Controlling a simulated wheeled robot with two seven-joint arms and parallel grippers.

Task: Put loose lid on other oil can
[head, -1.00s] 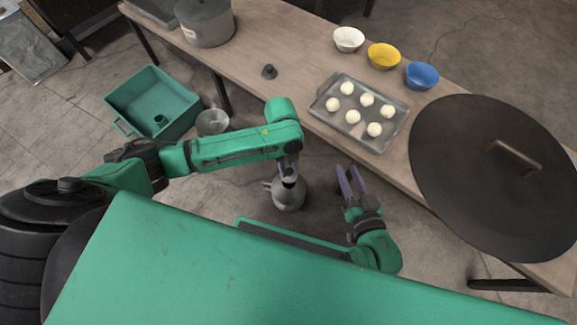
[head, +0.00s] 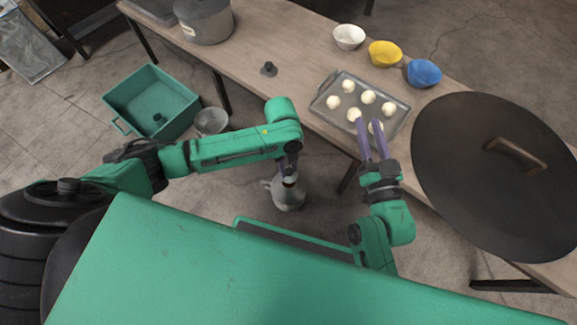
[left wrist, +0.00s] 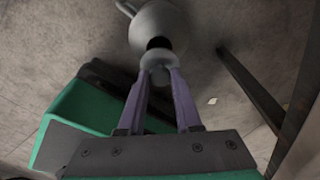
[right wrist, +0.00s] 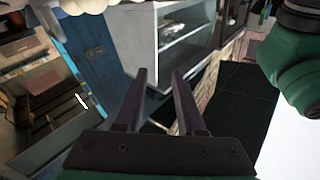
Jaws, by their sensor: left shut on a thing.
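A grey metal oil can (head: 289,195) with a side handle is below my left gripper (head: 289,170) in the head view. In the left wrist view the can (left wrist: 160,25) is beyond the fingertips, with a dark gap near its top. My left gripper (left wrist: 158,68) is shut on a small grey rounded piece at the can's top; I cannot tell whether this is its neck or a lid. A small dark lid-like piece (head: 269,69) lies on the table (head: 300,45). My right gripper (head: 368,122) is open and empty, its fingers overlapping the tray's near edge in the head view.
A metal tray (head: 328,113) of white dough balls, white (head: 348,37), yellow (head: 384,54) and blue (head: 423,73) bowls, a pot (head: 205,22) and a large dark round lid (head: 470,180) are on the table. A green crate (head: 150,90) holding a small dark piece and a bucket (head: 211,121) stand on the floor.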

